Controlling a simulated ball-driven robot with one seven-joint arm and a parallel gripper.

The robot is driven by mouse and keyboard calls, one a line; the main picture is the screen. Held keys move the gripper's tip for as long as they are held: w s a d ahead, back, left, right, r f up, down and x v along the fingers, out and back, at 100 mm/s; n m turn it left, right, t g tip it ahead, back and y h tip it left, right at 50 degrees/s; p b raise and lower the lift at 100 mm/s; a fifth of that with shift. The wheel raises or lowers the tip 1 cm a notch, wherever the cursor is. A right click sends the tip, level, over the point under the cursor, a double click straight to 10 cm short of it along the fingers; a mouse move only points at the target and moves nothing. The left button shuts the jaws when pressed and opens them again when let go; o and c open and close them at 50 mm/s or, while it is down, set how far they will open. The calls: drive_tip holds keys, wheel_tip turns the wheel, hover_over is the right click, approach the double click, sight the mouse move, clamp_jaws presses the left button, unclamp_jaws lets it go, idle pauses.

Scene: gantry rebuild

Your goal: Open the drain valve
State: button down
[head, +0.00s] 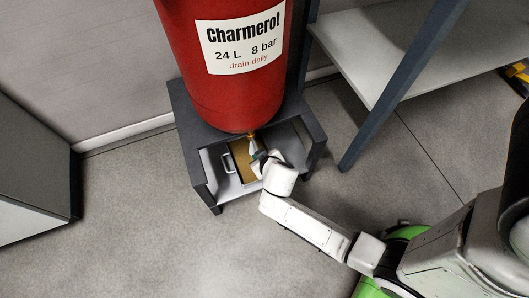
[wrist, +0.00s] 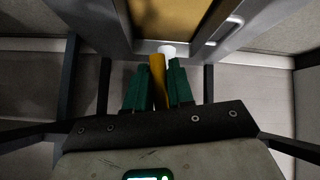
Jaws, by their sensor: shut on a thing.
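The red tank (head: 235,95) stands upright on a dark frame, its label reading "Charmerot 24 L 8 bar drain daily". A small brass drain valve (head: 251,136) hangs under its bottom. My gripper (head: 256,150) is just below the valve, inside the frame; its fingers are small and partly hidden there. In the wrist view my green fingers (wrist: 158,88) are shut on a yellow valve lever (wrist: 158,73), one on each side. A white tip (wrist: 166,49) shows beyond the lever. The lever's joint with the valve body is hard to make out.
A grey tray (head: 212,170) with a handle (head: 228,162) and a yellow-brown inside lies under the tank. The stand's legs (head: 201,196) surround my gripper. A shelf unit (head: 392,95) stands at right, a grey cabinet (head: 35,165) at left. The floor in front is clear.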

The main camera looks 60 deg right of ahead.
drive_tip(key=shift+w+a+m+t+y+p, duration=0.3)
drive_tip(key=shift+a+m+t+y, duration=0.15)
drive_tip(key=shift+y, duration=0.15)
drive_tip(key=shift+a+f, duration=0.1)
drive_tip(key=c, duration=1.1)
unclamp_jaws()
drive_tip(key=p+v, duration=0.4)
drive_tip(key=v, duration=0.6)
drive_tip(key=shift+s+r+p, duration=0.25)
drive_tip(key=shift+r+p, duration=0.05)
drive_tip(key=shift+r, duration=0.05)
